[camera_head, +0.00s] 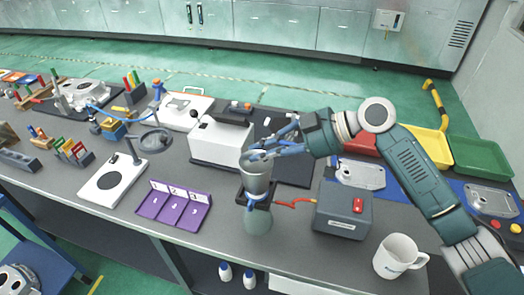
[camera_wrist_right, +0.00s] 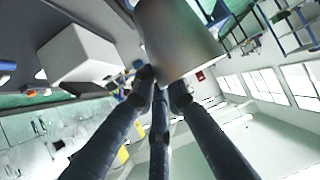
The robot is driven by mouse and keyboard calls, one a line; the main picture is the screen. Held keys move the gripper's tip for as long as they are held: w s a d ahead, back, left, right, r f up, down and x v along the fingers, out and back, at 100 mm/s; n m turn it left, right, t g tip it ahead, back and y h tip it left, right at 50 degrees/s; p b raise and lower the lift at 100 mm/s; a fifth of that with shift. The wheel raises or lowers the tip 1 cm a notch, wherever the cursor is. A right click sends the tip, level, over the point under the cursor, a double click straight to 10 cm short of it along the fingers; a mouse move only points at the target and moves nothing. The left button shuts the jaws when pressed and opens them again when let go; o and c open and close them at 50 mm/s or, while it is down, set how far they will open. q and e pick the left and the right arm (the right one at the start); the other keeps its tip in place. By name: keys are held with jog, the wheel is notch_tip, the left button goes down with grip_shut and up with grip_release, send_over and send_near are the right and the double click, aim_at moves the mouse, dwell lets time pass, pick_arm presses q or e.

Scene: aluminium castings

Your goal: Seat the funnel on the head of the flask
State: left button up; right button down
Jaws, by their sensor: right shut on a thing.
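The funnel (camera_head: 256,179) is a grey metallic cup, roughly upright, in the middle of the head view. The flask (camera_head: 258,221) is a pale greenish vessel directly below it, with a blue band and a dark square piece around its upper part. My right gripper (camera_head: 265,150) is shut on the funnel's rim from the right and above. The funnel's lower end is hidden, so I cannot tell whether it touches the flask head. In the right wrist view the funnel (camera_wrist_right: 178,38) is between the dark fingers (camera_wrist_right: 165,80). My left gripper is not in view.
A red hose (camera_head: 293,203) runs from the flask area toward a grey box (camera_head: 343,210). A white machine (camera_head: 218,142) stands behind. Purple numbered trays (camera_head: 172,207) and a ring stand (camera_head: 103,183) lie left. A white mug (camera_head: 398,257) stands at the front right.

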jog(key=shift+f+b, duration=0.6)
jog(key=shift+f, duration=0.35)
dwell(0.5)
jog(key=c, duration=1.7)
grip_release()
jog(key=shift+d, duration=0.1)
jog(key=v, duration=1.2)
